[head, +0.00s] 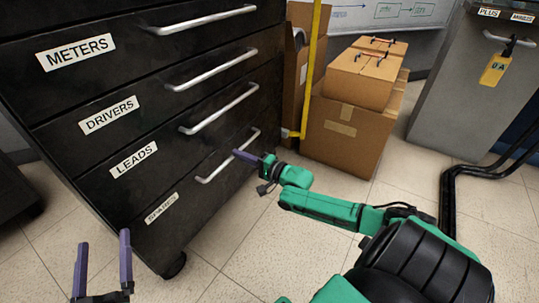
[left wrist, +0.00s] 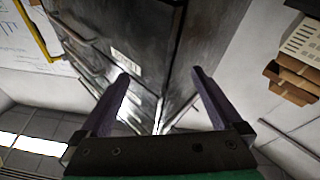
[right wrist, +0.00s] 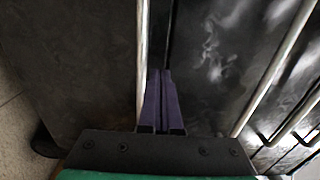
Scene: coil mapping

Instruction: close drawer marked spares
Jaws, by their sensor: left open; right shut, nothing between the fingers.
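The dark cabinet has a bottom drawer (head: 190,205) below the one marked LEADS. Its label (head: 161,208) is too blurred to read surely. Its front looks about in line with the drawers above; I cannot tell whether a small gap is left. My right gripper (head: 240,154) is shut and empty, its fingertips near the upper right end of the bottom handle (head: 218,172). In the right wrist view the closed fingers (right wrist: 160,75) point at the drawer front beside the pale handle (right wrist: 141,50); contact is unclear. My left gripper (head: 103,240) is open and empty at the lower left, before the cabinet.
Drawers marked METERS (head: 75,53), DRIVERS (head: 108,115) and LEADS (head: 134,160) look shut. Cardboard boxes (head: 345,135) stand right of the cabinet behind a yellow post (head: 312,70). A grey cabinet (head: 450,85) and black cables (head: 447,195) are further right. Tiled floor is clear in front.

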